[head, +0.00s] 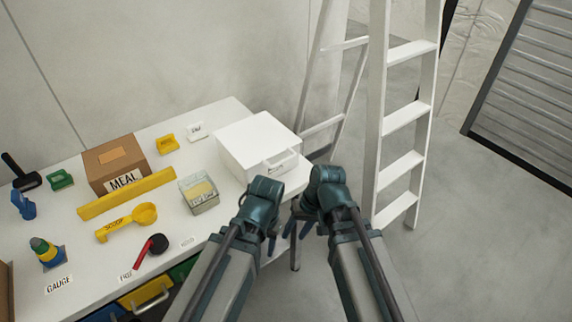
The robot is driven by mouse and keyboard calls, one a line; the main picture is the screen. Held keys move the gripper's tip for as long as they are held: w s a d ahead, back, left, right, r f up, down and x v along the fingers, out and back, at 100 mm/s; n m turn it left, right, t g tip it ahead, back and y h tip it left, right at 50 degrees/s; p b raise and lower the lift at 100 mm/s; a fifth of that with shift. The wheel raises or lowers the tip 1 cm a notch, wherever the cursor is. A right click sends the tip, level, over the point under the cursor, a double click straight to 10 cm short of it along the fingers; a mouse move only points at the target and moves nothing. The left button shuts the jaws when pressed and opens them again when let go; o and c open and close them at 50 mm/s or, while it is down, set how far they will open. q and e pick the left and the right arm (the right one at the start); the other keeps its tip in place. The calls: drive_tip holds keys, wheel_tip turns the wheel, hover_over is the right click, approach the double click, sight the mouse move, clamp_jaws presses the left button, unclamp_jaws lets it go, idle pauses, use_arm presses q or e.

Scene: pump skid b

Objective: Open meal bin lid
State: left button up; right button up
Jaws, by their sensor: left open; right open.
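The meal bin (118,172) is a brown box with a white "MEAL" label on its front, at the back left of the white table. Its top looks closed, with a lighter orange patch on it. My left gripper (271,242) is open, low at the table's front right edge, far to the right of the bin. My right gripper (298,229) is open and close beside it, just past the table's edge. Both appear empty, though their fingers are partly hidden by my wrists.
A yellow bar (127,194) lies in front of the bin, with a yellow scoop (128,222) nearer. A clear container (199,195) and a white drawer box (257,144) stand to the right. A white ladder (403,115) stands beyond the table. Open floor lies right.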

drive_tip(key=w+m+t+y+b, duration=0.2)
drive_tip(key=w+m+y+b, duration=0.1)
drive_tip(key=w+y, duration=0.3)
drive_tip(key=m+t+y+b, duration=0.4)
drive_tip(key=m+t+b, duration=0.1)
drive_tip(key=m+t, duration=0.1)
approach(284, 160)
use_arm(q)
wheel_tip(284, 160, down, 12)
drive_tip(key=b, duration=0.2)
use_arm(e)
drive_tip(key=shift+n, duration=0.3)
drive_tip(key=x, duration=1)
drive_tip(key=shift+a+f, duration=0.1)
drive_tip(key=shift+f, duration=0.25)
clamp_jaws()
